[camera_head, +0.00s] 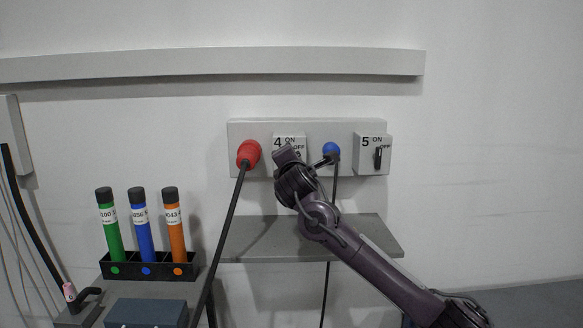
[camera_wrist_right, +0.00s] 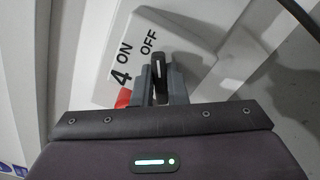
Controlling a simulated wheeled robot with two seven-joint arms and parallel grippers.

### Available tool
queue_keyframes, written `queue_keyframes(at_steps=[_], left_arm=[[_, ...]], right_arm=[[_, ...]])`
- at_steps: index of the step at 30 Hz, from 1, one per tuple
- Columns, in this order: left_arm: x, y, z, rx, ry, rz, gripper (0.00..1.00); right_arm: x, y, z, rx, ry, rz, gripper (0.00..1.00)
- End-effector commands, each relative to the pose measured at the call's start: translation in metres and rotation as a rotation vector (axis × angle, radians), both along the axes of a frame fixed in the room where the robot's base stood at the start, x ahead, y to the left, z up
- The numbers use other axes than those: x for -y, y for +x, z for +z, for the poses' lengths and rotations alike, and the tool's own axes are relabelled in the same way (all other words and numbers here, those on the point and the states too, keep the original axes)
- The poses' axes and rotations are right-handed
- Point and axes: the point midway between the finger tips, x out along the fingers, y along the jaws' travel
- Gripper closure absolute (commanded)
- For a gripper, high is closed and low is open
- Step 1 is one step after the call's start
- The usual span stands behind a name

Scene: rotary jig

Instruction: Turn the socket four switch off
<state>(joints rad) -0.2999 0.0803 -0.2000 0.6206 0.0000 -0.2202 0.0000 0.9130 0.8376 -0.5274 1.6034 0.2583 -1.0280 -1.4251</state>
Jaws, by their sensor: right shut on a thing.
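The socket four switch box (camera_head: 285,139) is on the wall panel, with its lower part hidden behind my right gripper (camera_head: 291,158) in the head view. In the right wrist view the white box (camera_wrist_right: 188,24) shows the lettering 4, ON and OFF. Its black handle (camera_wrist_right: 157,72) with a white line stands between the grey fingers of my right gripper (camera_wrist_right: 158,88), which is shut on it. The handle lies roughly along the direction of the lettering, its visible end beside the OFF label. My left gripper is not in view.
A red plug (camera_head: 249,153) with a thick cable is left of switch four. A blue plug (camera_head: 331,150) and the socket five switch (camera_head: 378,158) are to the right. A grey shelf (camera_head: 250,243) is below. Green, blue and orange tubes stand in a black rack (camera_head: 130,267).

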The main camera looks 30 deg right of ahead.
Motion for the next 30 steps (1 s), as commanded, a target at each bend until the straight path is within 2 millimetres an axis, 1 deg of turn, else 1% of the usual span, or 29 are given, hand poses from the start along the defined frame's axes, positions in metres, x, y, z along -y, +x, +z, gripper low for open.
queue_keyframes(at_steps=[1,3,15,21,30], left_arm=[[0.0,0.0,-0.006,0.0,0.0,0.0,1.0],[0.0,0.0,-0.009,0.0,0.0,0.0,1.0],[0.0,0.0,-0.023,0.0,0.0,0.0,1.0],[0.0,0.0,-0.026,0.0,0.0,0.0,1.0],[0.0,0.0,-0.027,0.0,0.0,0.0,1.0]], right_arm=[[-0.001,0.0,-0.004,0.022,0.04,0.001,1.0],[0.0,0.0,-0.004,0.057,0.097,0.0,1.0],[0.0,0.0,-0.005,0.219,0.363,-0.001,1.0],[0.0,0.0,-0.005,0.265,0.44,-0.001,1.0],[0.0,0.0,-0.005,0.293,0.486,-0.001,1.0]])
